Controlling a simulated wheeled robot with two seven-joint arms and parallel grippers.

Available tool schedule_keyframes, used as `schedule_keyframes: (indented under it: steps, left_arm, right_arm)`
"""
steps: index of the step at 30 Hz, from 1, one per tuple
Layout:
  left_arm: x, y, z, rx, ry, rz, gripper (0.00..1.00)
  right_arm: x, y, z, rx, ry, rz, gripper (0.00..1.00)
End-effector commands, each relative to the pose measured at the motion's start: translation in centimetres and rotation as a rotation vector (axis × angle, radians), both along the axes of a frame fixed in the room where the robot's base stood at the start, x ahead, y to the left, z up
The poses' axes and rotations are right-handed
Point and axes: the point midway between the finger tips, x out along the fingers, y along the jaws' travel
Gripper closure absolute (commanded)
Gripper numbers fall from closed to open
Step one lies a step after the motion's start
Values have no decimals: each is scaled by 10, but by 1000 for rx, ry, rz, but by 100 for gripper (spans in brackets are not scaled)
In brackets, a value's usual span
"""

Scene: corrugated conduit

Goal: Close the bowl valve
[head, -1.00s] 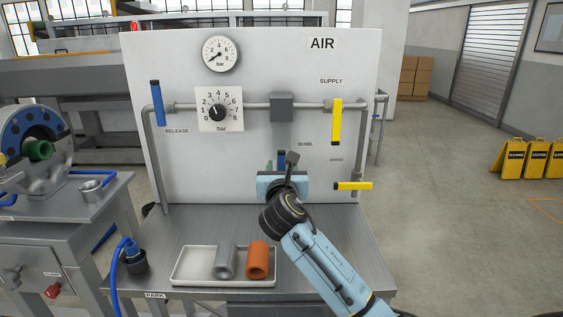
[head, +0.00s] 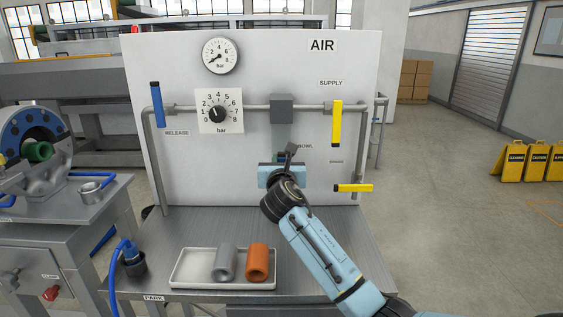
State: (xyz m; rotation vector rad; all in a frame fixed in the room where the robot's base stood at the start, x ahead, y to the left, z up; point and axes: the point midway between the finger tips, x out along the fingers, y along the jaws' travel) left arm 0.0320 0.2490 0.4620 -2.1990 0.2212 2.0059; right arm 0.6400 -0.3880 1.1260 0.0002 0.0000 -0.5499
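The bowl valve sits by the BOWL label (head: 305,146) under the grey block (head: 281,107) on the white AIR panel. My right gripper (head: 281,160) is in front of that spot and faces the panel. Its light blue body and wrist hide most of the valve, so I cannot see its handle clearly or its position. The fingers are hidden too, so I cannot tell whether they are open or touch the valve. My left gripper is out of view.
A yellow supply lever (head: 337,123) hangs down at the right, above a level yellow lever (head: 353,188). A blue release lever (head: 157,104) is upright at the left. A white tray (head: 180,278) on the bench holds a grey and an orange sleeve.

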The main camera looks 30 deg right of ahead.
Motion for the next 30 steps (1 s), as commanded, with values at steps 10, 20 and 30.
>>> schedule_keyframes:
  steps: [10,20,30]
  left_arm:
    - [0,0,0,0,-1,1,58]
    - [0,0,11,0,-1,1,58]
    - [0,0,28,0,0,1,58]
  right_arm:
    - [0,0,0,2,-1,0,100]
    - [-4,-6,0,90,-53,-1,100]
    - [-8,-13,-4,337,-201,10,100]
